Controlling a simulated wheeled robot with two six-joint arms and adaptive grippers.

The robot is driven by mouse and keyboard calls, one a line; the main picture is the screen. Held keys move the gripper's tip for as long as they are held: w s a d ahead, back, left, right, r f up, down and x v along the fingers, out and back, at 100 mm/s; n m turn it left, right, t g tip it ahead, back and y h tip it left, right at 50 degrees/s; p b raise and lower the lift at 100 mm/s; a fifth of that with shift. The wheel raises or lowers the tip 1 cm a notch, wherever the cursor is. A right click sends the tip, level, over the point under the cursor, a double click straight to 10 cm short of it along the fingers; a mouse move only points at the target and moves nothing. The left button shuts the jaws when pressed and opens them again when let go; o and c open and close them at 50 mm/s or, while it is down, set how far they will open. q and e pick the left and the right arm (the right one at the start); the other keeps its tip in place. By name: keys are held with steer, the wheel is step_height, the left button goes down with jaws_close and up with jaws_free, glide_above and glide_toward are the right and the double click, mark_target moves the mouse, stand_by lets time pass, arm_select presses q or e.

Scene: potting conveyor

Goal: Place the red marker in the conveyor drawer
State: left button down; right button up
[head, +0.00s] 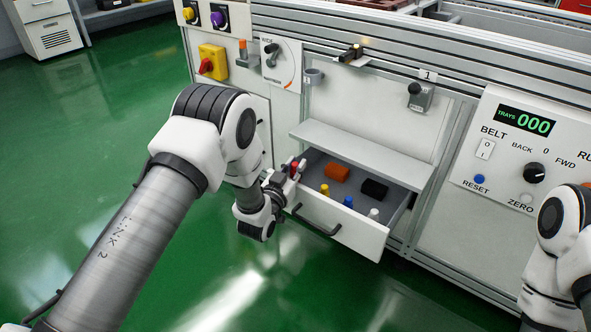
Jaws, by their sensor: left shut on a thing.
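The conveyor drawer (350,228) stands pulled open below a grey shelf. My left gripper (290,174) is at the drawer's left front corner. It is shut on the red marker (294,166), whose red top shows between the fingers. The marker's lower part is hidden by the gripper, and I cannot tell whether it touches the drawer floor. Only part of my right arm shows at the right edge; its gripper is out of view.
In the drawer are an orange cylinder (337,172), a black cylinder (374,189), and small yellow (325,190), blue (348,201) and white (373,213) pieces. The grey shelf (360,152) overhangs its back. A control panel (520,150) is at right. The green floor is clear.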

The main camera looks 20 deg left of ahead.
arm_select(q)
steer(key=shift+f+b, duration=0.3)
steer(key=shift+f, duration=0.3)
steer(key=c, duration=1.1)
jaws_free()
steer(key=shift+s+f, duration=0.1)
steer(key=shift+o, duration=0.2)
